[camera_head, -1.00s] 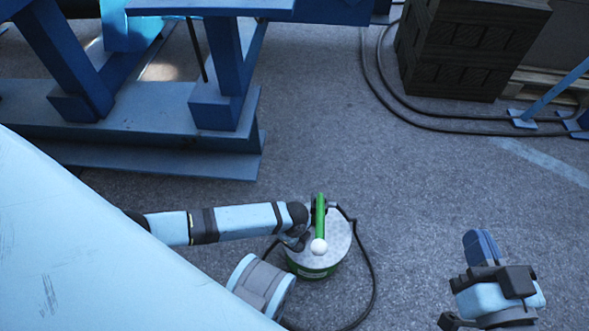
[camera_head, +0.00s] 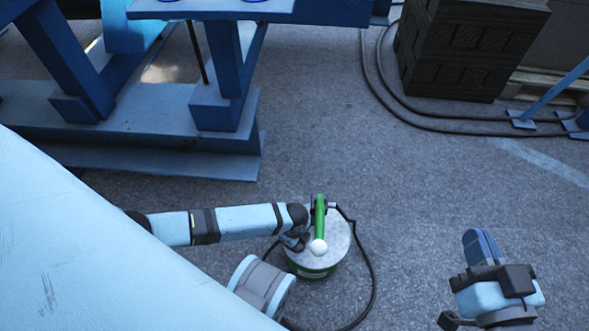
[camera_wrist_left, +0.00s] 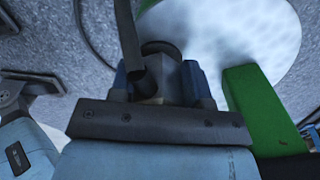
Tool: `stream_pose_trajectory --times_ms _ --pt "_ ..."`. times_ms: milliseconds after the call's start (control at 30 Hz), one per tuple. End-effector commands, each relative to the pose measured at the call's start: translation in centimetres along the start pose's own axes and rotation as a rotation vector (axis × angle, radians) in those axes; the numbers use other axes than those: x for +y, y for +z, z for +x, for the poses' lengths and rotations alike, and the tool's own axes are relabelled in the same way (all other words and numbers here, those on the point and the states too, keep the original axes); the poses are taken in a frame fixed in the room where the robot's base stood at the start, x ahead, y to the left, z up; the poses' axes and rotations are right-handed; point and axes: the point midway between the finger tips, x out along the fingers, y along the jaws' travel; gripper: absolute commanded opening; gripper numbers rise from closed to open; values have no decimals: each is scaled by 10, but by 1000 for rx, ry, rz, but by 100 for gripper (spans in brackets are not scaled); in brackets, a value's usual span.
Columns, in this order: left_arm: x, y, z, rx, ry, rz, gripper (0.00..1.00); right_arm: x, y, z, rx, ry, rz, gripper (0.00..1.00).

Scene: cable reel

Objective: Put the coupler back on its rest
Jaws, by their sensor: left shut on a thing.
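In the left wrist view my left gripper (camera_wrist_left: 160,82) is shut on the coupler (camera_wrist_left: 149,88), a small grey piece between its two blue fingers. A dark hose (camera_wrist_left: 126,30) runs from it. The reel shows in the head view as a drum with a pale round top (camera_head: 336,238) and a green crank arm (camera_head: 320,214) with a white knob. I cannot make out the rest.
A black hose (camera_head: 373,277) loops around the reel's right side. A blue steel frame (camera_head: 150,115) stands at the upper left. Dark stacked crates (camera_head: 468,50) stand at the upper right, with hose on the floor around them. The floor between is clear.

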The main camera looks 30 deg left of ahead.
Motion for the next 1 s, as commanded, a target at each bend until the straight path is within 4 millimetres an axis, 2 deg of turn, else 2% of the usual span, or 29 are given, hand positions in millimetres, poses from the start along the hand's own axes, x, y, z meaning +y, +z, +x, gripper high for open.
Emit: stream_pose_trajectory --times_ms 33,133,167,567,767,1000 --pt "0 0 0 0 -1 0 48 0 0 0 0 0 0 0" --pt "0 0 0 0 -1 0 71 0 0 0 0 0 0 0" --pt "0 0 0 0 -1 0 73 0 0 0 0 0 0 0" --pt "0 0 0 0 0 0 73 -1 2 0 -8 -7 25 0" --pt "-1 0 -48 0 -3 0 73 -10 -10 -5 -18 9 114 0" --pt "0 0 -103 0 -2 1 73 -12 -52 -10 134 30 105 0"
